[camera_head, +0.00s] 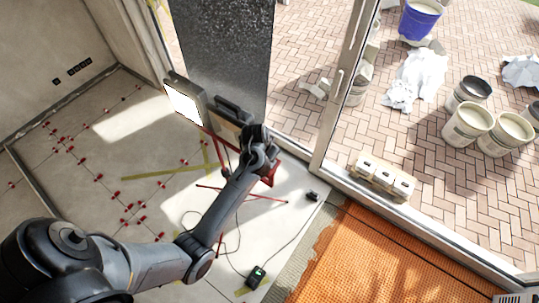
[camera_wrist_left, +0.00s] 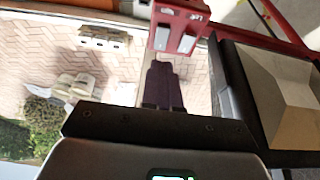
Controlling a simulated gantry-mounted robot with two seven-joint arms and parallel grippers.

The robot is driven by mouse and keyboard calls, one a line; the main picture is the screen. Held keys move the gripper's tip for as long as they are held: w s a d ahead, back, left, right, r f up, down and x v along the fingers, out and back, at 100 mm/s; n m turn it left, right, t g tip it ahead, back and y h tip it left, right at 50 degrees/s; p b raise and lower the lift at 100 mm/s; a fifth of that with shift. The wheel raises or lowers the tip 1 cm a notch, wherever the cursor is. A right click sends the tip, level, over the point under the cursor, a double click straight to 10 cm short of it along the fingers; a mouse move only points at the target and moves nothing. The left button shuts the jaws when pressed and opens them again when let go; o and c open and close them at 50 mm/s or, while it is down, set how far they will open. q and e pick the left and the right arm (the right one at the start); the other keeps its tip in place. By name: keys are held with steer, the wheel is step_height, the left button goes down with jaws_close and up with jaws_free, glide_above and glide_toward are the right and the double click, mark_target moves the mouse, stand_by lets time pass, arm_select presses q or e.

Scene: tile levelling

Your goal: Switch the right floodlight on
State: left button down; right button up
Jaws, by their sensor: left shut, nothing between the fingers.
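The left floodlight (camera_head: 184,104) on the red stand is lit, its face bright white. The right floodlight (camera_head: 234,110) beside it looks dark. A floodlight with an unlit beige face (camera_wrist_left: 290,98) fills the right of the left wrist view. A red switch box (camera_wrist_left: 182,28) with pale rockers and a partly readable label stands at the top of that view; its red also shows in the head view (camera_head: 269,174). My left gripper (camera_wrist_left: 162,68) is shut and empty, its tips just below the box; I cannot tell if they touch it. My right gripper is out of view.
Red stand legs (camera_head: 265,197) spread over the pale floor. A cable runs to a black device with a green display (camera_head: 257,277). Orange matting (camera_head: 370,262) lies at lower right. Tile clips (camera_head: 130,208) dot the left floor. Buckets (camera_head: 467,124) stand outside the glass door.

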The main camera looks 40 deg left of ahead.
arm_select(q)
steer(key=v, duration=0.7)
steer(key=shift+s, duration=0.15)
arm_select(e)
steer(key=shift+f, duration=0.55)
